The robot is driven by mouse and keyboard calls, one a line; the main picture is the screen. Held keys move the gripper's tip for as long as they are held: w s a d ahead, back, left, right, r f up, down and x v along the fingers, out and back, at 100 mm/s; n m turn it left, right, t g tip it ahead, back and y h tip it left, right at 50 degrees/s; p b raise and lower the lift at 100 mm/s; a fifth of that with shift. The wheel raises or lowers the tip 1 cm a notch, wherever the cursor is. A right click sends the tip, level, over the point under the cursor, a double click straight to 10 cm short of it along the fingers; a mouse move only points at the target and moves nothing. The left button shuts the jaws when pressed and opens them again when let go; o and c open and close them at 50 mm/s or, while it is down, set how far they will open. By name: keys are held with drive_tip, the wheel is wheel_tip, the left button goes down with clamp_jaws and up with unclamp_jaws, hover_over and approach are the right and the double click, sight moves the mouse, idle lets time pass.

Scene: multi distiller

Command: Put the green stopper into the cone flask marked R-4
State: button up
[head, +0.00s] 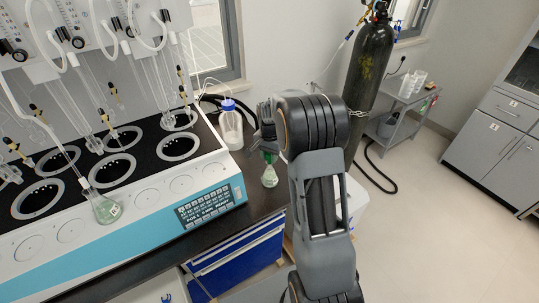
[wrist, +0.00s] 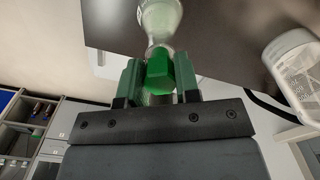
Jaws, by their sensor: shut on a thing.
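My gripper (head: 268,152) is shut on the green stopper (wrist: 158,68), which shows between its two fingers in the wrist view. A cone flask (head: 270,177) with pale green contents stands on the dark bench just below my gripper. It also shows in the wrist view (wrist: 161,18), its neck lined up with the stopper. I cannot tell whether the stopper is inside the neck or only at its mouth. Any marking on this flask is too small to read. Another cone flask (head: 106,210) with a label I cannot read sits at the left, by the distiller's front.
The multi distiller (head: 150,195), with glass tubes above its round wells, fills the left. A blue-capped bottle (head: 231,128) stands on the bench (head: 262,201) left of my gripper. A black gas cylinder (head: 370,65) and a grey cart (head: 405,105) stand behind. Floor at the right is clear.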

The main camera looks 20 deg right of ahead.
drive_tip(key=shift+f+b, duration=0.35)
drive_tip(key=shift+f, duration=0.2)
drive_tip(key=o, duration=1)
drive_tip(key=shift+c, duration=0.2)
drive_tip(key=shift+r, duration=0.1)
wheel_tip(320, 180, up, 14)
drive_tip(key=shift+f+b, duration=0.2)
drive_tip(key=shift+b, duration=0.1)
